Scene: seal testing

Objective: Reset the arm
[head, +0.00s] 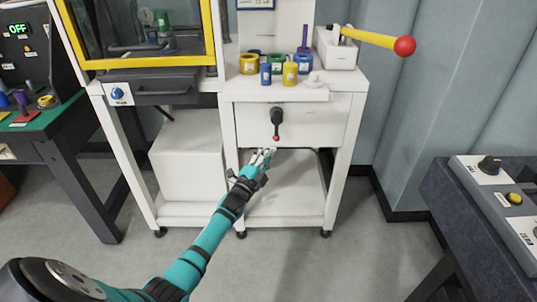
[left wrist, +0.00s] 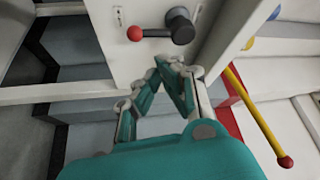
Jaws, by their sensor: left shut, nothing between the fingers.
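My left arm, teal and black, comes in from the lower left of the head view. Its gripper (head: 265,156) is shut and empty, just below a black lever with a red ball tip (head: 276,122) on the white cabinet's front panel. The lever hangs down in the head view. In the left wrist view the shut fingers (left wrist: 172,66) are apart from the lever (left wrist: 165,29), which shows beyond them. My right gripper is not in view.
The white cabinet (head: 338,150) bears several coloured rings and cylinders on its top. A yellow handle with a red ball (head: 404,46) sticks out at its right. A dark table with a control box (head: 500,190) stands at the right. Grey floor between is clear.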

